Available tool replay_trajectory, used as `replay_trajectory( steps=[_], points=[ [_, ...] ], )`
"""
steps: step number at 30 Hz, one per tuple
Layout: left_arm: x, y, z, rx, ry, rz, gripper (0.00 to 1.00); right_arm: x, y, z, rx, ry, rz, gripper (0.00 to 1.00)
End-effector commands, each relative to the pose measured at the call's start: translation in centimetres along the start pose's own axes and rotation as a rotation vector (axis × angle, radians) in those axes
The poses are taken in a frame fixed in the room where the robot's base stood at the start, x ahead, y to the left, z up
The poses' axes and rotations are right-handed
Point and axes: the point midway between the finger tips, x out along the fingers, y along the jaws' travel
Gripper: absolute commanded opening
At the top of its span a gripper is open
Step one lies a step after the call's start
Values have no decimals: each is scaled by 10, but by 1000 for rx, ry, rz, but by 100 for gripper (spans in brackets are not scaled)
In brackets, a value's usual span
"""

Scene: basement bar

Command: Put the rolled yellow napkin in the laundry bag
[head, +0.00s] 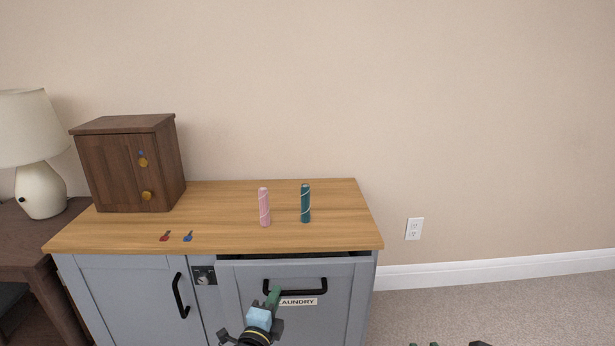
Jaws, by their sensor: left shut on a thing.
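No yellow napkin and no laundry bag show in the head view. A pink rolled napkin (264,208) and a teal rolled napkin (305,204) stand upright on the wooden counter top (230,234). Below it is a grey front panel labelled LAUNDRY (340,312), with a black bar handle (319,289). A dark gap runs along the panel's top edge. My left gripper (273,296), with green fingers, is shut on the left part of the handle. Small dark and green parts at the bottom edge seem to be my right gripper (422,345), mostly cut off.
A dark wooden box (108,172) with brass knobs stands shut on the counter's left. Small red (165,236) and blue (187,236) key-like pieces lie at the front edge. A lock plate (204,275) sits beside the left cabinet door (130,295).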

Motion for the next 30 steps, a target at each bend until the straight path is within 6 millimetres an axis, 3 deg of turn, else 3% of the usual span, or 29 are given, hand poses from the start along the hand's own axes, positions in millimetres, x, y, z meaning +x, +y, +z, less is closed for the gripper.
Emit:
replay_trajectory(
  steps=[21,30],
  points=[
    [-70,22,-22,12,1,-26,1,-9,0,22,0,0,0,2],
    [-77,23,-24,14,1,-35,1,-9,0,22,0,0,0,2]
  ],
)
